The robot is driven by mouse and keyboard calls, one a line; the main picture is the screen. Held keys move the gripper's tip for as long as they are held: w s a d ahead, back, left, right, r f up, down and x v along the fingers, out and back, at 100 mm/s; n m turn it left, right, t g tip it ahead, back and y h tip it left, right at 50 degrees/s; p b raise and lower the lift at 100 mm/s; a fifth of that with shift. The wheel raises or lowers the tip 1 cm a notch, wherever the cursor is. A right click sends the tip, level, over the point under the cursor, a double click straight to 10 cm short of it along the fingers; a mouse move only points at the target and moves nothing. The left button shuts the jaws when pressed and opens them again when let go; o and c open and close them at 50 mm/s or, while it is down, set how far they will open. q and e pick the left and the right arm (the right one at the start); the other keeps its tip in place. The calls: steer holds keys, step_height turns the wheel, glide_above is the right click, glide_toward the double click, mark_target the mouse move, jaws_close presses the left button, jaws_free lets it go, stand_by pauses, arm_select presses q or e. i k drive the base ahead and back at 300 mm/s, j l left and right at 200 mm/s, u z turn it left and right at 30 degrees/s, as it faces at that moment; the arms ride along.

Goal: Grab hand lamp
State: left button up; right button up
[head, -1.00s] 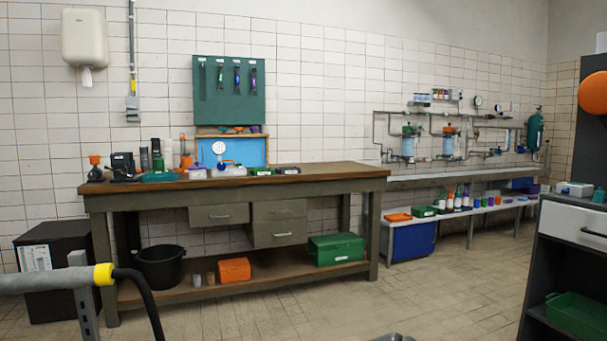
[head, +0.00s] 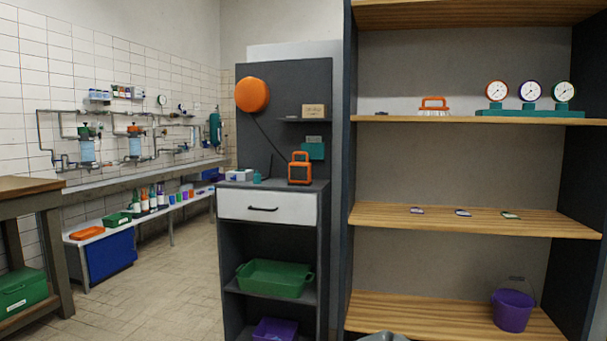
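An orange and black hand lamp (head: 300,169) with a top handle stands upright on top of the dark grey cabinet (head: 326,250), near its right side, in the head view. The cabinet has a white drawer (head: 268,207) below the top.
Left of the lamp are a small teal bottle (head: 256,177) and a white box (head: 239,175). An orange round reel (head: 252,95) hangs on the back panel. A wooden shelf unit (head: 470,222) stands at right. The tiled floor (head: 178,265) at left is clear.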

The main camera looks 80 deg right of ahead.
mark_target(300, 173)
steer(key=z, duration=2.55)
steer(key=i+l, duration=0.15)
steer(key=i, duration=0.2)
steer(key=i+l+z, duration=0.1)
steer(key=i, duration=0.25)
